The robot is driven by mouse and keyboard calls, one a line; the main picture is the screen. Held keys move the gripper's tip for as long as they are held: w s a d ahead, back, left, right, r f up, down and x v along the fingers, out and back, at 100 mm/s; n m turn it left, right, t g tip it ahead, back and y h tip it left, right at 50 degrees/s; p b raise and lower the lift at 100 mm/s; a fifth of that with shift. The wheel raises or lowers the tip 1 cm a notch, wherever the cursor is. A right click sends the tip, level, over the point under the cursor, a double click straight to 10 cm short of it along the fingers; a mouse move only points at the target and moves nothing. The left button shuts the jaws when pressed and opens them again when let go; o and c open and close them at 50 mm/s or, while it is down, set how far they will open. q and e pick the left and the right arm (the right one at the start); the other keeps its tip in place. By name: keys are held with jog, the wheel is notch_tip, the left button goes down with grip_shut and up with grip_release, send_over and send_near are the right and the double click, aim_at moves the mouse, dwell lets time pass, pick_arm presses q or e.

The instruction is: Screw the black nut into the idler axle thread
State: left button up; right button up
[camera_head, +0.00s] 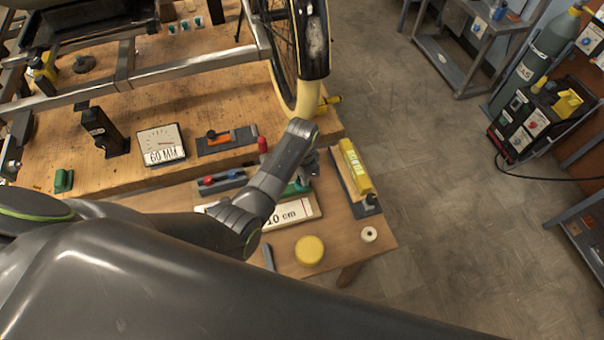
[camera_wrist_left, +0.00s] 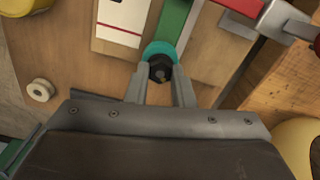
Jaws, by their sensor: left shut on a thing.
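The black nut (camera_wrist_left: 160,68) is between the fingertips of my left gripper (camera_wrist_left: 161,82) in the left wrist view, over a round teal piece (camera_wrist_left: 157,50). The left gripper is shut on the nut. In the head view my left arm reaches over the front bench, and its own links largely hide the gripper and the nut. The trike frame (camera_head: 190,68) lies along the back bench at the upper left, with a wheel (camera_head: 298,60) at its right end. I cannot make out the idler axle thread. My right gripper is not in view.
The front bench (camera_head: 335,235) holds a yellow disc (camera_head: 309,250), a white spool (camera_head: 369,234), a yellow block (camera_head: 354,166) and a "10 cm" card (camera_head: 292,213). The back bench holds a "60 MM" card (camera_head: 162,144). Open floor (camera_head: 440,200) lies to the right.

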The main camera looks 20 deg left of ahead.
pick_arm(q)
jog(key=m, duration=0.4)
jog(key=shift+m, duration=0.3)
jog(key=m, duration=0.4)
jog(key=o, duration=0.5)
jog(key=n, duration=1.2)
